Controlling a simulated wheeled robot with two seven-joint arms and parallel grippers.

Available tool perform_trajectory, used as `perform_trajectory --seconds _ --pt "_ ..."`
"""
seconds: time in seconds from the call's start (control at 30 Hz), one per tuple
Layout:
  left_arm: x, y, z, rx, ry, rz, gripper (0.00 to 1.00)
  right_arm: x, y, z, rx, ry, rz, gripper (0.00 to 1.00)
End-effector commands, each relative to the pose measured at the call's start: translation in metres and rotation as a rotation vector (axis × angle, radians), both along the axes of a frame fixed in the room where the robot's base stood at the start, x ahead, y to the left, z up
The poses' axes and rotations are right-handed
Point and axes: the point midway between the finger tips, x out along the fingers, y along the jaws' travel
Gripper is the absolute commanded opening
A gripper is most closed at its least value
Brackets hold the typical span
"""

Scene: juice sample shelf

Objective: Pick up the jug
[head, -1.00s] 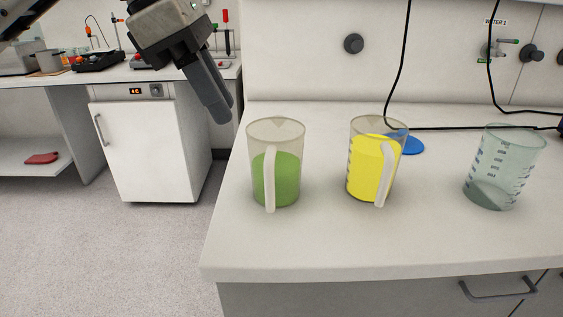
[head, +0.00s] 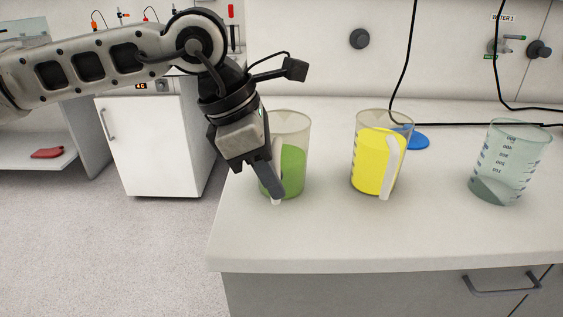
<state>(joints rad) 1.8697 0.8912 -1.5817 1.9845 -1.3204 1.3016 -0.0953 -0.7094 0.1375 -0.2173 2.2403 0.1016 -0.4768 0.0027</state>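A clear jug with green liquid (head: 293,168) stands upright on the white bench at the left. A second jug with yellow liquid (head: 372,165) stands to its right, its pale handle facing me. My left gripper (head: 276,192) is in front of the green jug, at its handle. My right gripper is not in view.
A clear graduated beaker (head: 507,165) stands at the right of the bench (head: 350,240). A blue disc (head: 418,142) and black cables lie behind the yellow jug. The bench front is clear. A white cabinet (head: 152,145) stands on the floor at left.

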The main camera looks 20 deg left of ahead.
Motion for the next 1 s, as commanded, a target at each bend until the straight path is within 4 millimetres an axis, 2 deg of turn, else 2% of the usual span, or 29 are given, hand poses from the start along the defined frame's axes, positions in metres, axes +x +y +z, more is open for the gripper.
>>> perform_trajectory --seconds 0.2,0.3,0.67,0.77,1.0 --pt "0.000 0.000 -0.001 0.000 0.000 0.000 0.24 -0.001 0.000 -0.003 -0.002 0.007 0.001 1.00" --pt "0.000 0.000 -0.001 0.000 0.000 0.000 0.00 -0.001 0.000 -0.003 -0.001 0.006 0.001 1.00" --pt "0.001 -0.001 0.004 -0.003 -0.004 0.000 0.00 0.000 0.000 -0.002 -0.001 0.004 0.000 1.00" --pt "0.001 -0.001 0.014 -0.004 -0.006 -0.001 0.00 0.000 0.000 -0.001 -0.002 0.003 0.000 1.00" --pt "0.001 -0.001 0.062 -0.005 -0.008 0.000 0.00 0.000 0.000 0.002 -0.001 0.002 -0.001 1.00"
